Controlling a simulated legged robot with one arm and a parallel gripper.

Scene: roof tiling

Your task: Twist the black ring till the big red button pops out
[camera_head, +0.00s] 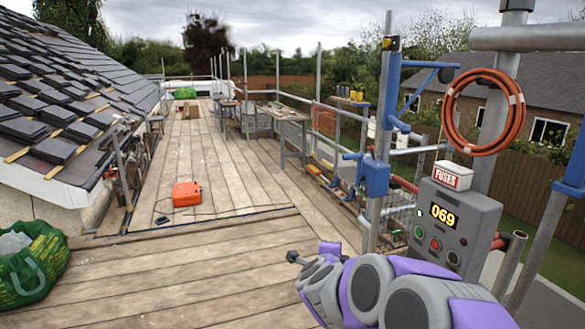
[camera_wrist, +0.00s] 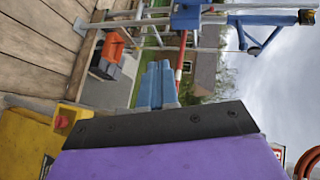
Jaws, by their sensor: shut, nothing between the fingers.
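A grey control box (camera_head: 456,222) with a lit display reading 069 stands at the right in the head view. On its front are a small green button (camera_head: 418,232), a red button (camera_head: 435,244) and a dark round knob (camera_head: 454,258). I cannot make out a black ring clearly. The wrist view shows a small red knob (camera_wrist: 62,122) on a yellow body (camera_wrist: 24,140), at the lower left. My purple and grey gripper (camera_head: 306,260) is shut and empty, left of and below the control box, apart from it. Its black and purple jaw fills the lower wrist view.
A white fuses box (camera_head: 453,175) sits on the control box. A blue-clamped scaffold pole (camera_head: 383,120) stands left of it, and an orange hose coil (camera_head: 483,112) hangs above. An orange case (camera_head: 187,194) and a green bag (camera_head: 34,265) rest on the planks.

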